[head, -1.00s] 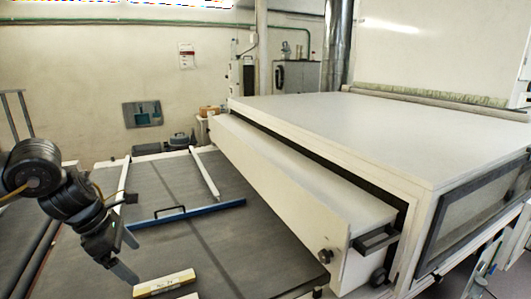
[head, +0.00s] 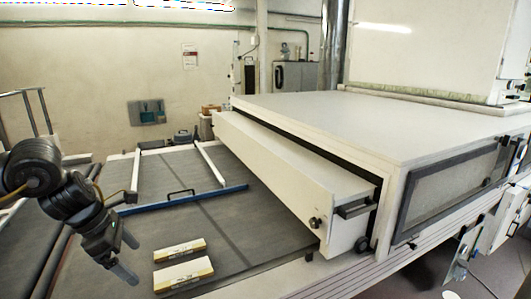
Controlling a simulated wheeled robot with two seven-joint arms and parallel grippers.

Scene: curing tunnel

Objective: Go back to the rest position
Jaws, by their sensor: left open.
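My left gripper (head: 122,262) hangs at the lower left in the head view, at the end of my black arm. Its fingers are apart and nothing is between them. It is above the dark grey bed (head: 228,222), to the left of two pale labelled blocks. One block (head: 180,250) lies behind the other block (head: 183,274), both flat on the bed and apart from the gripper. My right gripper is out of view.
A large white curing machine (head: 330,125) with a long white front panel (head: 265,170) fills the right. A blue bar (head: 185,199) with a black handle crosses the bed. A white rail (head: 208,163) lies behind it. The bed between the blocks and the panel is clear.

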